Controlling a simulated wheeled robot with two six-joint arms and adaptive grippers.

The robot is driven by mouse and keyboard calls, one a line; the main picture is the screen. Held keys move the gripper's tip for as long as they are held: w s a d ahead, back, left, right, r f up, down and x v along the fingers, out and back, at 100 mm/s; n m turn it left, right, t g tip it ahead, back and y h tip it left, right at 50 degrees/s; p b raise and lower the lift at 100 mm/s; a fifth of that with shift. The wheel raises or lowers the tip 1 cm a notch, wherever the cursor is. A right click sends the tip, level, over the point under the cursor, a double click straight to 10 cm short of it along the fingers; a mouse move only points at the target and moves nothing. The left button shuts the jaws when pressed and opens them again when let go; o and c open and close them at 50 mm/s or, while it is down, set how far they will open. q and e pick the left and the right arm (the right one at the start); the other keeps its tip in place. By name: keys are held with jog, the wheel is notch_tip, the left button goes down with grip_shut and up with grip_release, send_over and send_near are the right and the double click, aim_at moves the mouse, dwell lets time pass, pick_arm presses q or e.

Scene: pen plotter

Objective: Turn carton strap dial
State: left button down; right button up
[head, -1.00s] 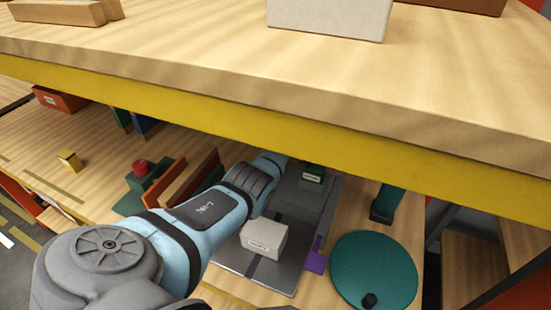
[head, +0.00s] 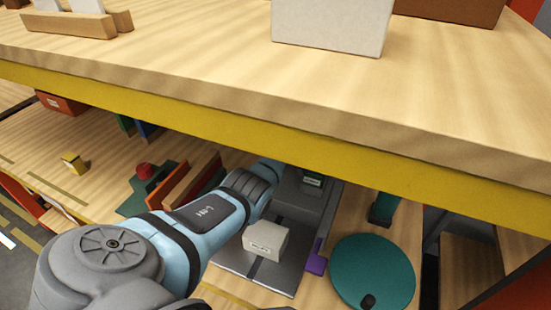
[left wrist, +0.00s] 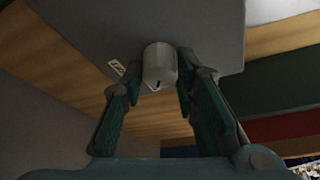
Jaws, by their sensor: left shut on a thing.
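In the left wrist view, a light grey cylindrical dial (left wrist: 160,64) with a dark mark on its face sticks out from a grey panel (left wrist: 215,25). My left gripper (left wrist: 158,82) is shut on the dial, one finger on each side of it. A small white label with dark marks is beside the dial on the left. In the head view my left arm reaches under the yellow-edged upper shelf, and the shelf hides its gripper and the dial. A grey machine (head: 312,200) with a pale labelled box (head: 265,239) on its plate stands right of the arm. My right gripper is not in view.
The wooden upper shelf (head: 200,75) overhangs the workspace closely. A teal disc (head: 372,272) with a black knob is at the lower right. A red button on a green base (head: 140,185) and an orange-brown rack (head: 185,185) are left of the arm. A purple piece (head: 316,262) lies beside the plate.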

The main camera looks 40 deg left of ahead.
pick_arm(q)
jog(key=m+p, duration=0.1)
jog(key=p, duration=0.1)
jog(key=m+t+p, duration=0.1)
jog(key=p, duration=0.1)
jog(key=m+p, duration=0.2)
jog(key=shift+s+r+h, duration=0.2)
jog(key=shift+s+h, duration=0.05)
jog(key=shift+h, duration=0.05)
jog(key=shift+f+m+t+p, duration=0.1)
jog(key=shift+m+t+p, duration=0.25)
jog(key=shift+m+t, duration=0.05)
jog(key=shift+f+m+t+h+p, duration=0.15)
jog(key=shift+m+t+h+p, duration=0.2)
jog(key=shift+m, duration=0.55)
jog(key=m+t+h, duration=0.1)
jog(key=m, duration=0.3)
jog(key=shift+a+f, duration=0.1)
jog(key=shift+m, duration=0.3)
jog(key=c, duration=1.2)
grip_release()
jog(key=shift+c, duration=0.2)
